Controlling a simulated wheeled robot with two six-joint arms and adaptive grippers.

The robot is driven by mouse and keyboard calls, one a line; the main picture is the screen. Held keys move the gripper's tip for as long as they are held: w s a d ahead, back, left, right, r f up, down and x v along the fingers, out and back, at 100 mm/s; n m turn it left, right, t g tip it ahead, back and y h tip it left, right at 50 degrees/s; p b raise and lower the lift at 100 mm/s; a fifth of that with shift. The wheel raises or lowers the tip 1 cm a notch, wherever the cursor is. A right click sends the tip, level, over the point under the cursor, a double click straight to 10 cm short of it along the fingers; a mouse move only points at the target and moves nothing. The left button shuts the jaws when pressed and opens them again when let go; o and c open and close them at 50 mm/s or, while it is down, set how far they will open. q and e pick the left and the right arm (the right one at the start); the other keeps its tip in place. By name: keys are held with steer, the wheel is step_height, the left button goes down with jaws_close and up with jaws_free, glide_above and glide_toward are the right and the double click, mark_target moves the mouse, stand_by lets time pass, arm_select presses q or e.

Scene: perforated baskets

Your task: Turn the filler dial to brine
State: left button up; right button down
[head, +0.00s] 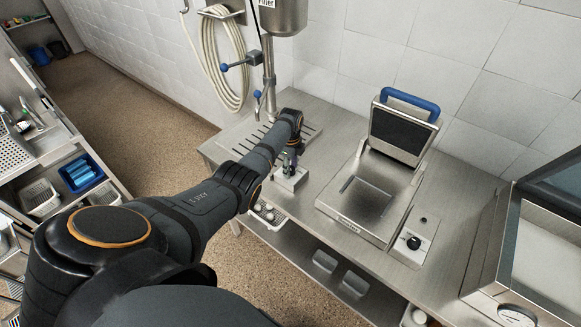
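The filler (283,18) is a steel cylinder on a post at the top centre, with its label cut by the picture's top edge. A lever with a blue knob (225,67) sticks out left of its post. My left arm reaches from the lower left to the bench. My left gripper (290,165) points down at a small metal box (290,181) near the bench's front edge. The gripper covers the top of this box, so any dial or marks there are hidden. I cannot tell whether its fingers touch anything. My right gripper is not in view.
A sealer-like machine (367,205) with a raised lid, blue handle (410,102) and black knob (414,243) stands right of the gripper. A coiled hose (222,60) hangs on the wall. A small perforated basket (268,213) sits below the bench edge.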

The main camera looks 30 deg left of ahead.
arm_select(q)
step_height(320, 180, up, 12)
steer(key=shift+f, duration=0.1)
stand_by(0.5)
stand_by(0.4)
